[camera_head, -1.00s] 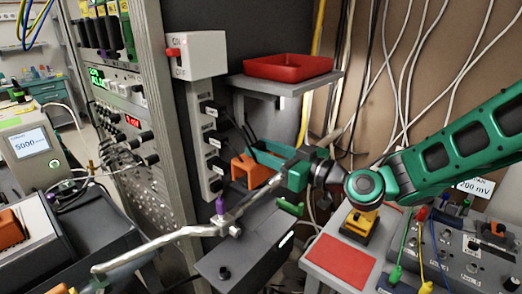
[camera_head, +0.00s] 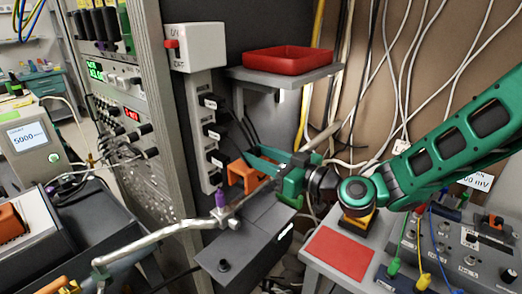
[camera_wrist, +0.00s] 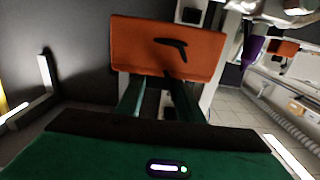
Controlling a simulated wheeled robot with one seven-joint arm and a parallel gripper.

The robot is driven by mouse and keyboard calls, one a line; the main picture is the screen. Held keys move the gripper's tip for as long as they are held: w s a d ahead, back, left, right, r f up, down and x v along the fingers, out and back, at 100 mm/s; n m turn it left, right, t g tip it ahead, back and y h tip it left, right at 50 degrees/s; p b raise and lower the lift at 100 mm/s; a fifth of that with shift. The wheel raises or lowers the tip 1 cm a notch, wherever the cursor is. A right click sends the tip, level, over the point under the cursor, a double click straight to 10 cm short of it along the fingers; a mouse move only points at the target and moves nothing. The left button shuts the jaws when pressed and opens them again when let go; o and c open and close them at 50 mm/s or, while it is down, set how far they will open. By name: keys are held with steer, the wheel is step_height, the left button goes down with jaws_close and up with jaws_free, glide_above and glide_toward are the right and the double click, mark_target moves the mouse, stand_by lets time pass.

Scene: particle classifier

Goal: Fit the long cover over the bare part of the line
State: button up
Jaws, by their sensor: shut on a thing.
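My gripper (camera_head: 258,162) is shut on an orange cover (camera_head: 243,175), held out to the left of my wrist. In the wrist view the cover (camera_wrist: 165,48) is a broad orange block with a dark curved mark, at the ends of my two green fingers (camera_wrist: 158,98). The line (camera_head: 160,242) is a silver metal pipe, bent at its left end, with a purple-topped fitting (camera_head: 220,198). It runs up to the right past the cover and my gripper. The cover appears close behind the pipe; whether they touch cannot be told. My gripper hides part of the pipe.
A dark grey box (camera_head: 235,258) lies below the pipe. A red tray (camera_head: 288,61) stands on a grey shelf behind. A rack (camera_head: 125,150) with cables is at the left. A console (camera_head: 465,245) with coloured plugs and a red pad (camera_head: 340,252) are at the right.

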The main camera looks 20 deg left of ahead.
mark_target(263, 180)
steer(key=shift+f, duration=3.5)
steer(key=o, duration=1.2)
steer(key=shift+o, duration=0.2)
